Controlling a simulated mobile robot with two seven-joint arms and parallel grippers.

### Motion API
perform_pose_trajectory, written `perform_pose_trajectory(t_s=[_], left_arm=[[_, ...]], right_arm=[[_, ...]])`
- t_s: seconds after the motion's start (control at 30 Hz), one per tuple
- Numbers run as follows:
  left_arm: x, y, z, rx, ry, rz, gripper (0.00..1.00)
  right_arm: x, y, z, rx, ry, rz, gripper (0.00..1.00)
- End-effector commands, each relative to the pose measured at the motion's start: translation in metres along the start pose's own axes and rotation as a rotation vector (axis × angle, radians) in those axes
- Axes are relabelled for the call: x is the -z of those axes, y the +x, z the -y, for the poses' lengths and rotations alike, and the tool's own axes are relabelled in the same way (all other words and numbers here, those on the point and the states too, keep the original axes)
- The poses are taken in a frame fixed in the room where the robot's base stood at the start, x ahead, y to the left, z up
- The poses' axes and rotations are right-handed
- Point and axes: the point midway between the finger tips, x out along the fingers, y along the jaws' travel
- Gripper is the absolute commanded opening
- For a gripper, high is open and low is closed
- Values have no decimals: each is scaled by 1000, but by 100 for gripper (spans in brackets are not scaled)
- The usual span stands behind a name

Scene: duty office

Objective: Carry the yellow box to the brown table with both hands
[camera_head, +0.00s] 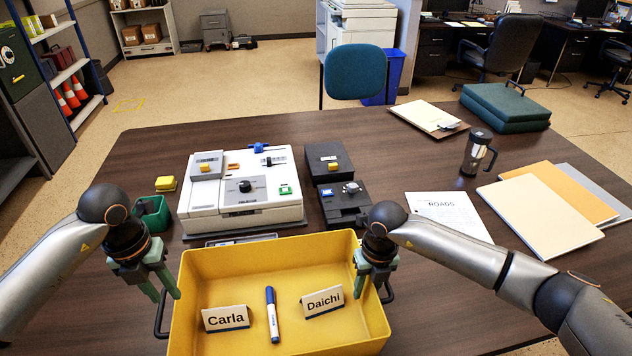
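The yellow box (268,262) is an open tray at the bottom centre, with a black handle on each side. It holds a "Carla" name sign (226,318), a "Daichi" name sign (322,300) and a blue-and-white marker (272,314). The brown table (440,300) has a dark wood top and spreads behind and beside the box. My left gripper (162,296) points down at the left handle, fingers apart. My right gripper (370,294) points down at the right handle, fingers apart. Whether either handle lies between the fingers is unclear. The box's underside is hidden.
A white device (243,215) and dark boxes (330,163) stand behind the box. A green cup (152,214) and yellow block (166,184) are left. A blue chair (355,72) is beyond.

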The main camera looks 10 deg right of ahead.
Motion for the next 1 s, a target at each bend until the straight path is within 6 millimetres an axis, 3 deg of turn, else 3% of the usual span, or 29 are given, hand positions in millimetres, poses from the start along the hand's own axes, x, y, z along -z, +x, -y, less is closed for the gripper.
perform_pose_trajectory(t_s=[0.53,0.7,1.0], left_arm=[[0,0,0,0,-1,0,34],[0,0,0,0,0,0,34],[0,0,0,0,0,0,34]], right_arm=[[-1,-101,0,0,0,4,35],[0,-115,0,0,0,1,35],[0,-117,0,0,1,1,35]])
